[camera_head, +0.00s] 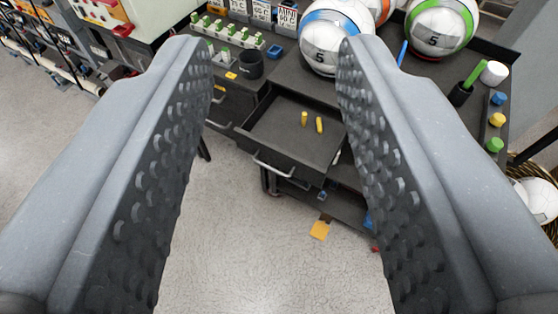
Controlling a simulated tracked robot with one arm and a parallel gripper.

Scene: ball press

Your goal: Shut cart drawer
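The dark grey cart (300,84) stands ahead, beyond my fingertips. Its drawer (272,139) is pulled out toward me, with a light metal handle (272,167) on its front. Two small yellow pieces lie inside the drawer. My gripper (271,45) is open and empty, its two studded grey fingers wide apart on either side of the drawer in the picture. The right finger hides part of the drawer's right side and the cart behind it.
Balls (335,35) marked 5, a black cup (250,64) and a green-and-white rack (228,33) stand on the cart top. A yellow piece (319,230) lies low by the cart. The near floor is clear.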

